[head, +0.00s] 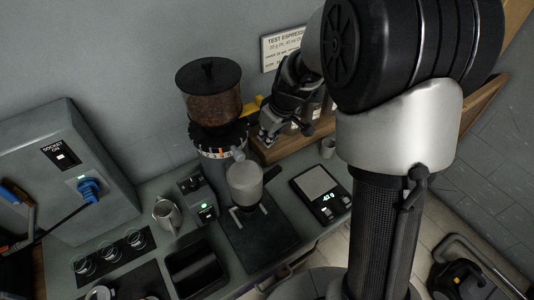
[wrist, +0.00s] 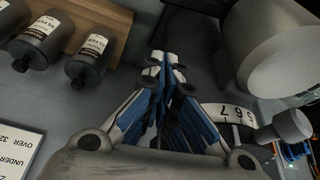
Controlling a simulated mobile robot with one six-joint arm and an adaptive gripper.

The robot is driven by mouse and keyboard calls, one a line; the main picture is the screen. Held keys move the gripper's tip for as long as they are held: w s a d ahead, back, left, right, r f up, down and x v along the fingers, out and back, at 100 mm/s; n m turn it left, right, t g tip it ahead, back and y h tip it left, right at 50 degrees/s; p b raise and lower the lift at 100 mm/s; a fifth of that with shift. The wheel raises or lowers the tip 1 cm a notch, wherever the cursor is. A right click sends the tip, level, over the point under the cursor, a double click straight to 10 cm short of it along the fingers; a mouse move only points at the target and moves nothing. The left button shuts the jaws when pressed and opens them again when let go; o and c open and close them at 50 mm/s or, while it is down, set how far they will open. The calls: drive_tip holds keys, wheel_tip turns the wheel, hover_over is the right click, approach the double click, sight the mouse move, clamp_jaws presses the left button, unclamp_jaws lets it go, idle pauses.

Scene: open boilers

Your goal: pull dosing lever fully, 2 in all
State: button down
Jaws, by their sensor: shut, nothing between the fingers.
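The coffee grinder stands against the wall in the head view, with its bean hopper (head: 210,103) on top, a numbered collar (head: 213,153) below and a grey round doser (head: 245,184) at the front. A grey knob (head: 238,154) above the doser looks like the end of the dosing lever. The knob (wrist: 291,125) also shows at the right in the wrist view, below a large grey cylinder (wrist: 280,45). My gripper (head: 268,138) is to the right of the collar, apart from the knob. In the wrist view its fingers (wrist: 165,62) are shut and empty.
A scale (head: 318,190) with a lit display lies right of the grinder. A steel jug (head: 167,214) and a small switch box (head: 200,197) stand on the left. Labelled dark canisters (wrist: 87,65) are on a wooden shelf close to my gripper. A sign (head: 284,44) hangs on the wall.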

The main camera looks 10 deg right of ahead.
sight(269, 176)
wheel_tip(269, 176, down, 10)
drive_tip(key=b, duration=0.3)
drive_tip(key=shift+s+d+r, duration=0.2)
drive_tip(key=shift+s+r, duration=0.05)
drive_tip(key=shift+s, duration=0.05)
idle(0.4)
drive_tip(key=shift+d+b, duration=0.1)
drive_tip(key=shift+b, duration=0.2)
